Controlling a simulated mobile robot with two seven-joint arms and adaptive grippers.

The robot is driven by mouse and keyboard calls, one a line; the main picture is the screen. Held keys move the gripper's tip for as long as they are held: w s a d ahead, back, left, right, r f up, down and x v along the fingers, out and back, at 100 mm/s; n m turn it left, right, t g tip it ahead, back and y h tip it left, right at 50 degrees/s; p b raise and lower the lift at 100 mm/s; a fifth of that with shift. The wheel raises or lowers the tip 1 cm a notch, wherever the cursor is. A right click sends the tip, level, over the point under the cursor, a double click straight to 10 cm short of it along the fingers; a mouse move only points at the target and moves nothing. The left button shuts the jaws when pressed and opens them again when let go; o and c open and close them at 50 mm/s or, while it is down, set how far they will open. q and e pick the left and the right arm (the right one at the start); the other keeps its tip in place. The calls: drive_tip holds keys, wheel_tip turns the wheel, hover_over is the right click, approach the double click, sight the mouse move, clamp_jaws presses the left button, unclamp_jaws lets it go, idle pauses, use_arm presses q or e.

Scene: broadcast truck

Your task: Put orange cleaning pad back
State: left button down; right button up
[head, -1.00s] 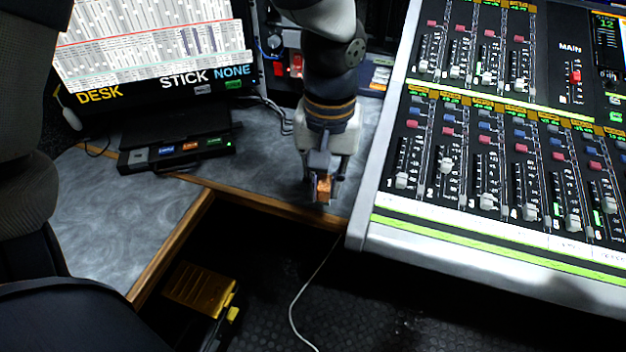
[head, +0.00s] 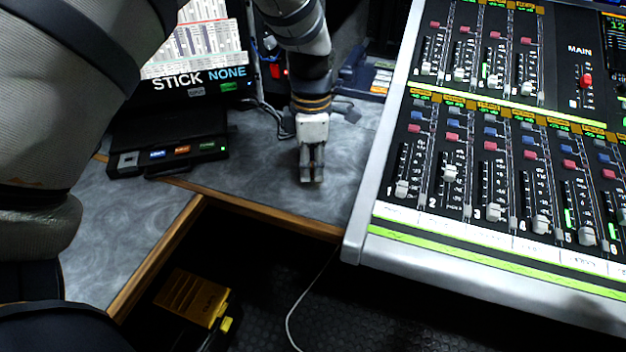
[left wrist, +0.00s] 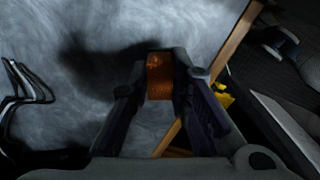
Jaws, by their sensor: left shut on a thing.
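My left gripper (head: 312,180) is above the grey desk surface near its wooden front edge, left of the mixing console. It points down. In the left wrist view, its fingers are shut on the orange cleaning pad (left wrist: 160,77), a small orange-brown block. In the head view the fingers hide the pad. I cannot tell whether the pad touches the desk. My right gripper is not in view.
The mixing console (head: 355,235) borders the desk (head: 255,165) on the right. A black box with small coloured labels (head: 168,158) stands before the monitor (head: 195,45). Cables (head: 268,115) lie behind. A yellow pedal (head: 193,298) is on the floor below.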

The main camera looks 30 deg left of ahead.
sight(312, 177)
use_arm(q)
drive_tip(key=shift+f, duration=2)
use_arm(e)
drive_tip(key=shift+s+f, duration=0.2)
use_arm(q)
drive_tip(key=shift+f, duration=0.15)
drive_tip(key=c, duration=1.5)
unclamp_jaws()
wheel_tip(312, 177, up, 12)
drive_tip(key=shift+r+p, duration=0.2)
drive_tip(key=shift+p, duration=0.2)
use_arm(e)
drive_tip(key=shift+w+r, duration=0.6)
